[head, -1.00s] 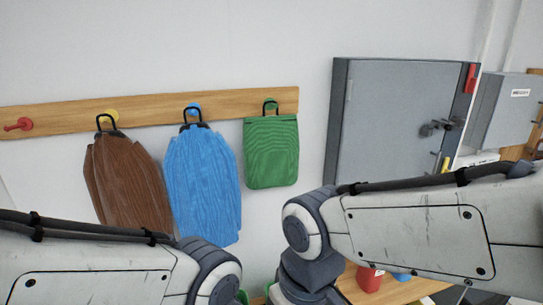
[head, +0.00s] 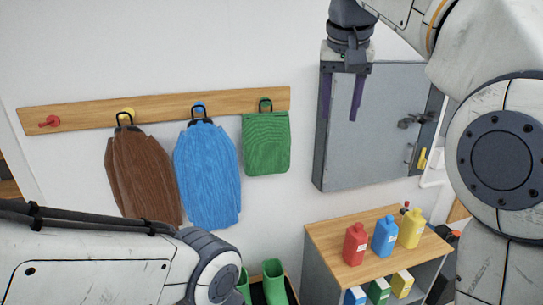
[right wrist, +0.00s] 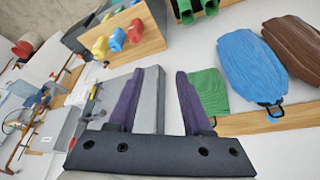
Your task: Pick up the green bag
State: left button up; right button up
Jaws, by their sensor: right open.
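The green bag (head: 266,144) hangs by a black loop from a green peg at the right end of the wooden rail (head: 75,115). It also shows in the right wrist view (right wrist: 209,92), just right of the fingers and partly hidden by one. My right gripper (head: 340,112) is open and empty, its purple fingers pointing down in front of the grey wall cabinet, to the right of the bag and apart from it. In the right wrist view the open fingers (right wrist: 167,74) have nothing between them. My left arm shows at lower left, but its gripper is out of view.
A blue bag (head: 207,175) and a brown bag (head: 142,178) hang left of the green one. The wall cabinet (head: 370,150) stands to its right. Below is a wooden-topped shelf (head: 335,232) with red, blue and yellow bottles. Green boots (head: 273,282) stand low down.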

aim_at(266, 140)
jog(key=k, duration=0.15)
jog(key=z, duration=1.45)
jog(key=i, duration=1.3)
jog(key=u, duration=2.35)
jog(key=i, duration=0.5)
